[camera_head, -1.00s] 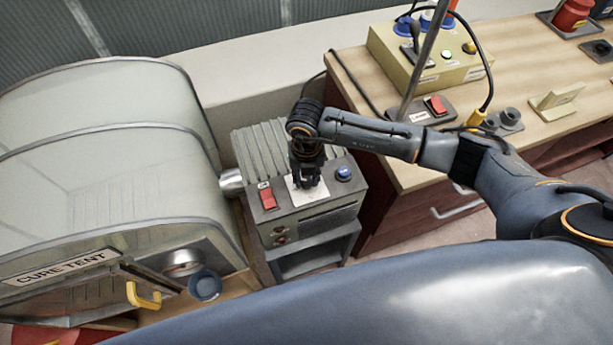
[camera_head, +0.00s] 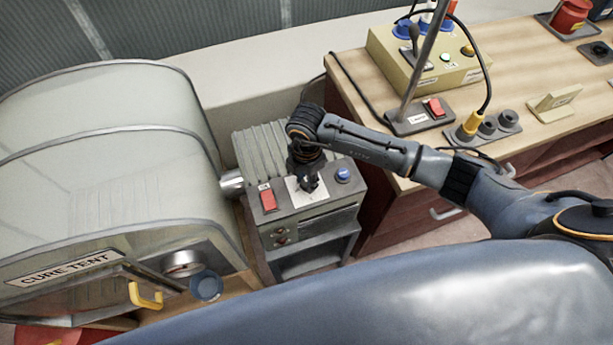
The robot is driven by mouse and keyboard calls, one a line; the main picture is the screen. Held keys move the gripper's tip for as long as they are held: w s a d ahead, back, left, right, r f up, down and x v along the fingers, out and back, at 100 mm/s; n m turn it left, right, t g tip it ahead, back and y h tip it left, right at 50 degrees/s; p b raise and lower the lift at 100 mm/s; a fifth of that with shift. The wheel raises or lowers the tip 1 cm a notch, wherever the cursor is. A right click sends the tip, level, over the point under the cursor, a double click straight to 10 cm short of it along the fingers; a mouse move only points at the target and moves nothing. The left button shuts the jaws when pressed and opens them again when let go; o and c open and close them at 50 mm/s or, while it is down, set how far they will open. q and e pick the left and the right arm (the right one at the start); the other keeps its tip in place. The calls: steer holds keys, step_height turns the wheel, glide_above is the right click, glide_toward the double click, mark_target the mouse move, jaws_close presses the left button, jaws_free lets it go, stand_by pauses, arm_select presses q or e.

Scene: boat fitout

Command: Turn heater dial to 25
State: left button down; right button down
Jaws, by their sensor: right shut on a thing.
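The heater (camera_head: 318,222) is a grey ribbed box on a stand, with a red switch (camera_head: 268,199) and a blue button (camera_head: 343,174) on its top panel. Between them is a white dial plate (camera_head: 294,197). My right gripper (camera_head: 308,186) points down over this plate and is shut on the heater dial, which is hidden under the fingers. The dial's scale and pointer cannot be read. My left gripper is not in view.
The cure tent (camera_head: 110,170) stands close at the left, joined to the heater by a short duct (camera_head: 231,182). A wooden bench (camera_head: 480,118) at the right carries a yellow control box (camera_head: 436,60), a lamp base with red switch (camera_head: 420,117) and sockets.

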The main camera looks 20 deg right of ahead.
mark_target(306, 182)
steer(key=m+p, duration=0.1)
steer(key=m, duration=0.4)
steer(key=shift+m, duration=0.4)
stand_by(0.3)
steer(key=c, duration=1.1)
jaws_free()
steer(key=shift+o, duration=0.2)
steer(key=shift+r, duration=0.1)
step_height(306, 182, up, 12)
